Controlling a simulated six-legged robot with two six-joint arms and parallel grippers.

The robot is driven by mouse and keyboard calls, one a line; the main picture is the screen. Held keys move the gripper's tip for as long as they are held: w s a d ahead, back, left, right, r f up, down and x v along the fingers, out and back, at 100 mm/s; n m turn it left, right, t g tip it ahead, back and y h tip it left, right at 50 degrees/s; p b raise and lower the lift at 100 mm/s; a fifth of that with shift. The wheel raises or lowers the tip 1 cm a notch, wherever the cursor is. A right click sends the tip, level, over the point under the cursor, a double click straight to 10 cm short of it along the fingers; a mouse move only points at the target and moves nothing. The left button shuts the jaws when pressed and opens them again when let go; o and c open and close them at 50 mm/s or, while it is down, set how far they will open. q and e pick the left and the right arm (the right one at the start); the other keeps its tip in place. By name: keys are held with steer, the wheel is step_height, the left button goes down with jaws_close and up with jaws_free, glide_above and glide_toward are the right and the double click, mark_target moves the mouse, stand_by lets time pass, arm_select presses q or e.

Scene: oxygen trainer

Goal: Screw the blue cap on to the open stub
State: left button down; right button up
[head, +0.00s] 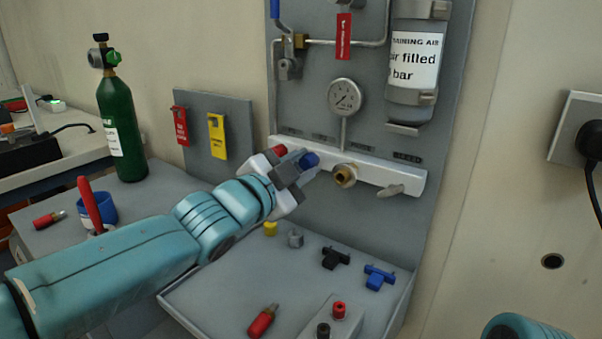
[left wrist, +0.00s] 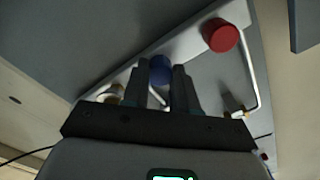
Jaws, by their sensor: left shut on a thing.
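My left gripper (head: 294,172) is shut on the blue cap (head: 309,160) in front of the white manifold bar (head: 400,177). In the left wrist view the blue cap (left wrist: 160,69) shows between the fingertips of my left gripper (left wrist: 164,84). The open brass stub (head: 345,175) is on the bar, right of the cap and apart from it in the head view. A brass fitting (left wrist: 113,93) shows partly behind the left finger in the wrist view. Whether the cap touches anything behind it is hidden. My right gripper is out of view.
A red cap (head: 279,150) sits at the bar's left end, and a lever (head: 391,190) is on its right. The grey tray (head: 215,291) below holds a black T-handle (head: 335,258), a blue T-handle (head: 379,277) and small parts. A gauge (head: 344,96) stands above the stub.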

arm_select(q)
steer(key=shift+f+m+b, duration=0.15)
steer(key=shift+m+b, duration=0.35)
steer(key=shift+m, duration=1)
steer(key=shift+r, duration=0.2)
steer(key=shift+f+m+b, duration=0.15)
steer(key=shift+m+b, duration=0.25)
steer(key=shift+m, duration=1.5)
steer(key=shift+m+b, duration=0.35)
steer(key=shift+m, duration=0.25)
steer(key=c, duration=0.9)
jaws_free()
